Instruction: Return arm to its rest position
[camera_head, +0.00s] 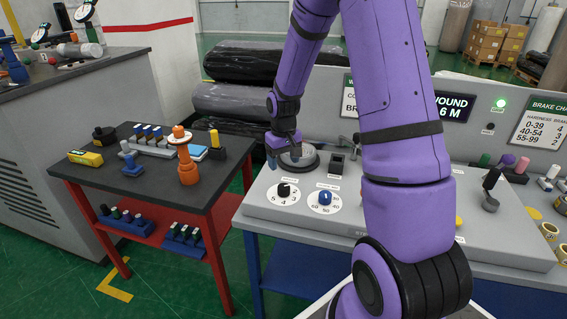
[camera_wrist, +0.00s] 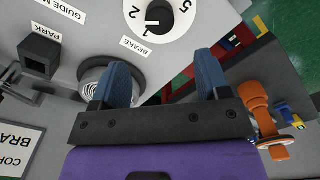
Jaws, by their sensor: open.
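My purple arm crosses the head view from the lower right, up past the top edge and down to my gripper (camera_head: 281,158). My gripper hangs over the left end of the grey control panel (camera_head: 255,207), close to a round dark fitting (camera_head: 307,165). In the wrist view its two blue fingers (camera_wrist: 164,72) are apart with nothing held between them. The brake dial (camera_wrist: 163,30) lies beyond the fingertips, and it also shows in the head view (camera_head: 284,190). Part of the round fitting is hidden behind the left finger in the wrist view.
A dark-topped table (camera_head: 105,178) stands left of the panel, with an orange spindle (camera_head: 187,165) and small blue, yellow and black items. A blue knob (camera_head: 325,198) stands right of the brake dial. Dark wrapped rolls (camera_head: 240,103) lie behind. A green lamp (camera_head: 501,103) glows.

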